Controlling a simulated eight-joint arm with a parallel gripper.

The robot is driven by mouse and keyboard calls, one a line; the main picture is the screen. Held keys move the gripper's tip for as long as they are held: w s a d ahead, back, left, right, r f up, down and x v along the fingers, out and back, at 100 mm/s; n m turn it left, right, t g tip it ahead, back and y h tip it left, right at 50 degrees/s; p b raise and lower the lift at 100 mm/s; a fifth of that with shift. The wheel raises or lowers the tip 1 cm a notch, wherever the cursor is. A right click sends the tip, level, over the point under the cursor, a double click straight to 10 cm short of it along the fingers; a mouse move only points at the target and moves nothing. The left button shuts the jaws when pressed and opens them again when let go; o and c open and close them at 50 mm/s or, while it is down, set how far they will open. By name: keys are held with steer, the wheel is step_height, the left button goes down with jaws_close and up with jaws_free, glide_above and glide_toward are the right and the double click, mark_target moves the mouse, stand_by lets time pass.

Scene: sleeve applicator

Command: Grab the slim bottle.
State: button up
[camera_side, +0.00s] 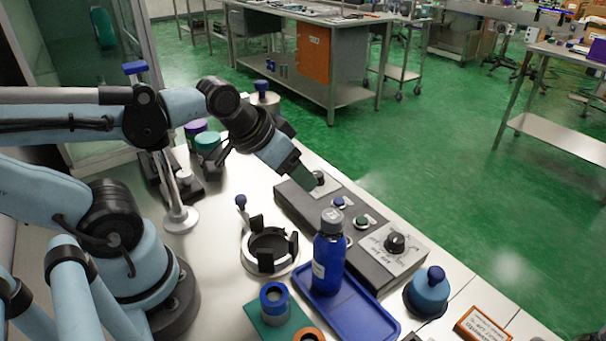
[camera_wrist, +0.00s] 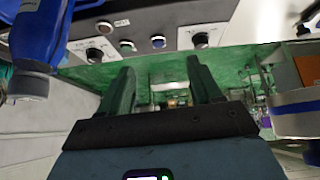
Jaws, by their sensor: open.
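The slim bottle (camera_side: 329,262) is blue with a grey cap and a white label. It stands upright on a blue tray (camera_side: 365,322) in the side view. In the wrist view the bottle (camera_wrist: 36,35) shows at the upper left, cap down in the picture, partly cut off by the frame edge. My gripper (camera_side: 304,179) is above the dark control box, behind and above the bottle, apart from it. In the wrist view my gripper (camera_wrist: 162,88) shows two green fingers spread apart with nothing between them.
The dark control box (camera_side: 376,268) with knobs and buttons runs behind the bottle. A round black holder (camera_side: 268,247) stands to its left, a green block with a blue ring (camera_side: 274,300) at front left. A blue domed container (camera_side: 428,290) stands right. An orange-framed card (camera_side: 484,325) lies front right.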

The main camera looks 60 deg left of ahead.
steer(key=s+f+n+g+h, duration=0.1)
steer(key=s+f+n, duration=0.1)
steer(key=n, duration=0.3)
steer(key=n+g+h, duration=0.1)
steer(key=n+h, duration=1)
steer(key=n, duration=0.6)
glide_toward(327, 213)
steer(key=x, duration=0.5)
steer(key=shift+w+d, duration=0.1)
steer(key=shift+d, duration=0.3)
steer(key=shift+x, duration=2.6)
steer(key=shift+a+f, duration=0.1)
steer(key=shift+f, duration=0.05)
steer(key=shift+c, duration=0.4)
jaws_close()
